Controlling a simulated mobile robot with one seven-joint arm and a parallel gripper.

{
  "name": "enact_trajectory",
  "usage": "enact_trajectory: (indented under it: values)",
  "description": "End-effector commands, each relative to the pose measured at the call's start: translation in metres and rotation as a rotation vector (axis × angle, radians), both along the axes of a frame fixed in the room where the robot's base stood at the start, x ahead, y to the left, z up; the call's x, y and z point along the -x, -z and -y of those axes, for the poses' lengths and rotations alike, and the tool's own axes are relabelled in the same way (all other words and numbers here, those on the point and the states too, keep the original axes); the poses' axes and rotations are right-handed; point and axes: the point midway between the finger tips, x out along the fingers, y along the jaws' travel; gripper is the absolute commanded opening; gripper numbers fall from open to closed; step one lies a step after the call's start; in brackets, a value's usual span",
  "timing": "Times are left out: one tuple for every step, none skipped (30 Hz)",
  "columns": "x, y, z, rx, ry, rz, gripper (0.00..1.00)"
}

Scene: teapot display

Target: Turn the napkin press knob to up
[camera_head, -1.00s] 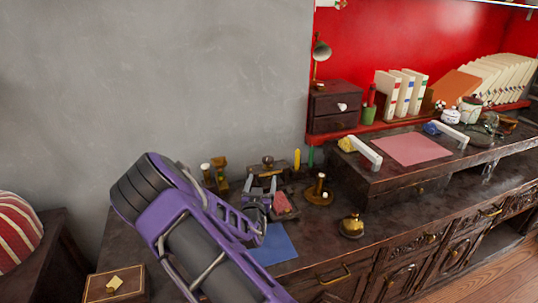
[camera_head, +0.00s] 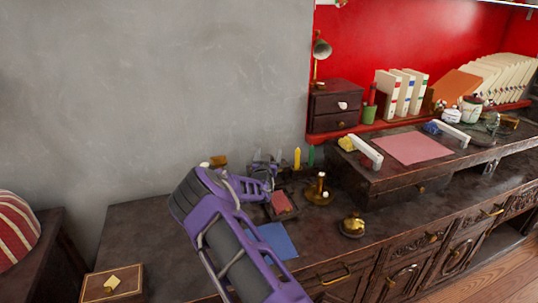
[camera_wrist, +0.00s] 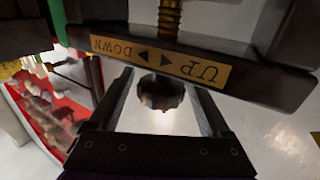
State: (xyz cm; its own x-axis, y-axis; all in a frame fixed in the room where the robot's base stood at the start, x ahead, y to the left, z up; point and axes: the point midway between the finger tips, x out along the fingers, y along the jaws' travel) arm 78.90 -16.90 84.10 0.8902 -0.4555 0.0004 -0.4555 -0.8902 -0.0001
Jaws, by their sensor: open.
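The napkin press shows close up in the wrist view as a dark crossbar (camera_wrist: 235,62) with a brass screw (camera_wrist: 169,18). A dark faceted knob (camera_wrist: 161,93) lies between the two fingers of my gripper (camera_wrist: 165,97). The fingers are apart, one on each side of it; I cannot tell whether they touch it. In the head view my gripper (camera_head: 268,172) is at the press, which is mostly hidden behind it.
A small tray with a red napkin (camera_head: 282,203), a brass candlestick (camera_head: 320,187) and a brass bell (camera_head: 352,226) stand right of my gripper. A blue cloth (camera_head: 275,241) lies in front. Yellow (camera_head: 297,158) and green candles (camera_head: 311,156) stand behind.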

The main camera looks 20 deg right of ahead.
Motion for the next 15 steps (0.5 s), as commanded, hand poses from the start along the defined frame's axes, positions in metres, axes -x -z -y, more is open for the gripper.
enact_trajectory:
  values:
    - [-0.0031, -0.0001, 0.0011, 0.0, -0.001, 0.001, 0.81]
    - [-0.0041, 0.0, 0.0018, -0.001, -0.001, 0.0, 0.81]
    - [-0.0052, 0.0, 0.0023, 0.0, 0.0, 0.0, 0.81]
    - [-0.0059, -0.0001, 0.0026, -0.001, -0.001, 0.0, 0.81]
    - [-0.0064, -0.0003, 0.0027, -0.001, -0.001, 0.0, 0.81]
    - [-0.0066, -0.0003, 0.0028, -0.001, -0.001, 0.0, 0.81]
    - [-0.0068, -0.0004, 0.0029, -0.001, -0.001, 0.0, 0.81]
    - [-0.0068, -0.0004, 0.0029, -0.001, -0.001, 0.0, 0.81]
    - [-0.0067, -0.0004, 0.003, 0.0, -0.001, 0.0, 0.81]
    - [-0.0066, -0.0004, 0.0029, 0.0, -0.001, 0.0, 0.81]
    - [-0.0066, -0.0004, 0.0029, 0.0, -0.001, 0.0, 0.81]
    - [-0.0066, -0.0004, 0.0029, 0.0, -0.001, 0.0, 0.81]
    - [-0.0065, -0.0004, 0.0029, 0.0, -0.001, 0.0, 0.76]
    - [-0.0065, -0.0004, 0.0029, 0.0, -0.001, 0.0, 0.71]
    - [-0.0065, -0.0004, 0.0029, 0.0, -0.001, 0.0, 0.64]
